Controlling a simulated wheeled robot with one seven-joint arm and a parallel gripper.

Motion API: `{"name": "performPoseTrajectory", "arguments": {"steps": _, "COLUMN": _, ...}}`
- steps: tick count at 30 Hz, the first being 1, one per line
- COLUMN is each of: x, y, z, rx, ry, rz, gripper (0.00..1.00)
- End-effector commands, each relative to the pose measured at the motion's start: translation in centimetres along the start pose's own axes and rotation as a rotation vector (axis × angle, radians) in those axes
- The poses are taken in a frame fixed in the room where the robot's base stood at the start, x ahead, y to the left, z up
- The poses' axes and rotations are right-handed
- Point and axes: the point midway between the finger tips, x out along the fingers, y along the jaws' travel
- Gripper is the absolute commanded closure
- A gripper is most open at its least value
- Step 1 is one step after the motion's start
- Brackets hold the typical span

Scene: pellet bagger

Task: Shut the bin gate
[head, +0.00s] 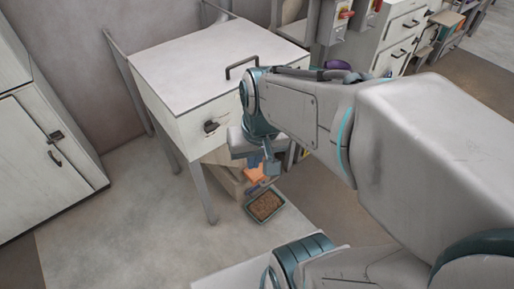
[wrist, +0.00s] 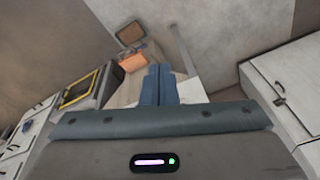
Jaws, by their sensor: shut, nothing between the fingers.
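A white bin (head: 210,75) stands on legs, with a dark bar handle (head: 241,66) on its top and a dark latch (head: 211,126) on its front. Under it is a pale sloping chute (head: 222,160), with an orange piece (head: 254,173) near its lower end. The orange piece (wrist: 132,62) also shows in the wrist view, just beyond my fingers. My gripper (head: 270,168) is shut and empty, pointing down in front of the bin; the fingers (wrist: 158,68) lie together in the wrist view. I cannot tell which part is the gate or whether it is open; my arm hides the bin's right side.
A green-rimmed tray of brown pellets (head: 265,205) sits on the floor below the chute and also shows in the wrist view (wrist: 130,32). A white cabinet (head: 45,145) stands at the left. White drawers (head: 400,40) stand behind my arm. The floor left of the tray is clear.

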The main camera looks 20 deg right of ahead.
Motion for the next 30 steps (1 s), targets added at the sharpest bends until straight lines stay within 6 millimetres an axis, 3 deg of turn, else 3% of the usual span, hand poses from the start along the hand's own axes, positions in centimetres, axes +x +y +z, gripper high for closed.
{"name": "performPoseTrajectory", "arguments": {"steps": 1, "x": 2.7, "y": 0.3, "z": 0.0, "rx": 0.058, "ry": -0.048, "rz": -0.025, "gripper": 1.0}}
{"name": "performPoseTrajectory", "arguments": {"steps": 3, "x": 5.3, "y": 0.4, "z": -0.3, "rx": 0.145, "ry": -0.11, "rz": -0.071, "gripper": 1.0}}
{"name": "performPoseTrajectory", "arguments": {"steps": 17, "x": 21.5, "y": 2.7, "z": -4.0, "rx": 0.768, "ry": -0.42, "rz": -0.456, "gripper": 1.0}}
{"name": "performPoseTrajectory", "arguments": {"steps": 23, "x": 28.7, "y": 5.4, "z": -6.1, "rx": 1.059, "ry": -0.494, "rz": -0.655, "gripper": 1.0}}
{"name": "performPoseTrajectory", "arguments": {"steps": 30, "x": 37.9, "y": 10.6, "z": -8.3, "rx": 1.42, "ry": -0.528, "rz": -0.915, "gripper": 1.0}}
